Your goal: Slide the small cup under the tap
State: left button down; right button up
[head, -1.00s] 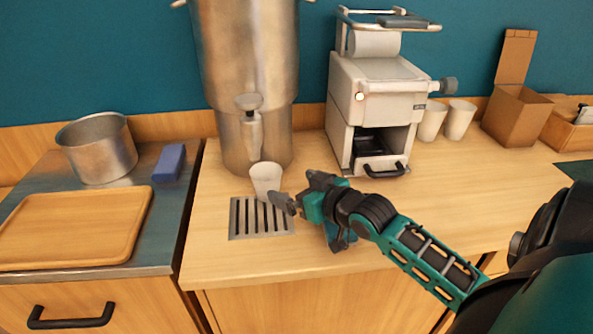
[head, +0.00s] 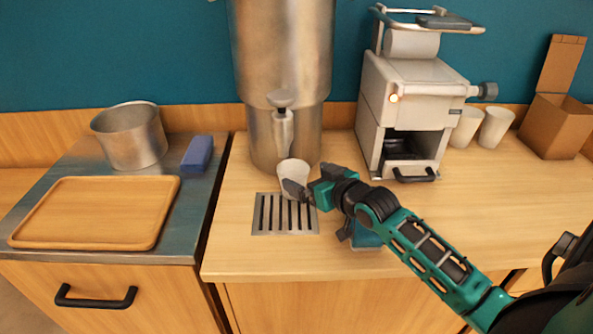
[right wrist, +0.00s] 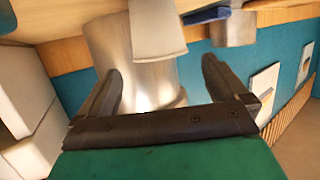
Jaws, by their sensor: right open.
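The small white cup (head: 293,173) stands upright at the back edge of the slotted drain grate (head: 259,228), in front of the metal urn (head: 283,60) and slightly right of its tap (head: 283,125). My right gripper (head: 299,191) is open at the cup's front right, and a finger covers part of its lower side. In the right wrist view the cup (right wrist: 157,30) lies ahead, lined up with the gap between the open fingers (right wrist: 162,70). I cannot tell whether they touch it. My left gripper is out of view.
A white machine (head: 410,95) stands right of the urn, with two more cups (head: 466,128) and a cardboard box (head: 553,128) beyond. At left are a pot (head: 130,138), a blue block (head: 197,153) and a wooden tray (head: 95,213). The counter right of my forearm is clear.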

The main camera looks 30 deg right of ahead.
aim_at(285, 166)
jog(key=b+x, duration=0.1)
jog(key=x, duration=0.4)
jog(key=shift+w+f, duration=0.2)
jog(key=shift+w, duration=0.15)
jog(key=shift+w+f+b, duration=0.1)
jog(key=shift+w+b, duration=0.2)
jog(key=shift+w, duration=0.4)
jog(key=shift+c, duration=0.4)
jog(key=c, duration=0.8)
jog(key=shift+s+a, duration=0.1)
jog(key=shift+a, duration=0.05)
